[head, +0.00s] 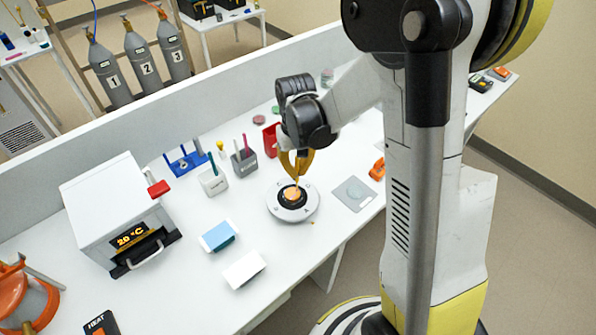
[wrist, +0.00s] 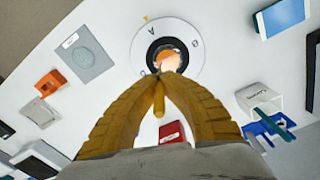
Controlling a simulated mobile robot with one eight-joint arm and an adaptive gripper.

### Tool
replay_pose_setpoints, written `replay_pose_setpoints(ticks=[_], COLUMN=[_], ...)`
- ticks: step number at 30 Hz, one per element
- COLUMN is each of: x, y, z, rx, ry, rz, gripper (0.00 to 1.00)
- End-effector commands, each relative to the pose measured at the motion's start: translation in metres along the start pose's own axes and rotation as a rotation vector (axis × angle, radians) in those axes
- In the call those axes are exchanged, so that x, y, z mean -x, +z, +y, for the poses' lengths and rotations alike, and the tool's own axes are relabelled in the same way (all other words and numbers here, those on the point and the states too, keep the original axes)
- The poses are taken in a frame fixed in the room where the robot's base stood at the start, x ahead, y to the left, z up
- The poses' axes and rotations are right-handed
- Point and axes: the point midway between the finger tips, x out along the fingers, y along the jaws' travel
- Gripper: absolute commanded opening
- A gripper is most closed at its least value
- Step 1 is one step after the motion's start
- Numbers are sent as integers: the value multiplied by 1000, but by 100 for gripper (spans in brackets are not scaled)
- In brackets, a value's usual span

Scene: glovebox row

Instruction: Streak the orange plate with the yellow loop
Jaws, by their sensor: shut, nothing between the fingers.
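The orange plate (head: 292,193) lies on the dark centre of a round grey turntable (head: 310,208) with letters on its rim. The plate also shows in the wrist view (wrist: 167,55), with a pale patch near the fingertips. My gripper (head: 296,180) is shut, its yellow fingers pointing down just over the plate; whether the tips touch it I cannot tell. A short yellow rod (wrist: 158,101) shows between the fingers in the wrist view; I cannot tell if it is the yellow loop. A yellow-topped stick (head: 220,146) stands by the white holder (head: 214,182).
Left of the turntable are a grey holder (head: 245,163), a blue rack (head: 183,163) and a white heater box (head: 112,205). A grey pad (head: 342,202) and an orange item (head: 377,169) lie right.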

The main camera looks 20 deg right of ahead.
Motion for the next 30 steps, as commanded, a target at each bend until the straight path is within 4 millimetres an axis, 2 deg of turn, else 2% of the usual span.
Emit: replay_pose_setpoints(ticks=[30], x=[1], y=[2], z=[-8], rx=[0], ry=[0], rz=[0], gripper=[0])
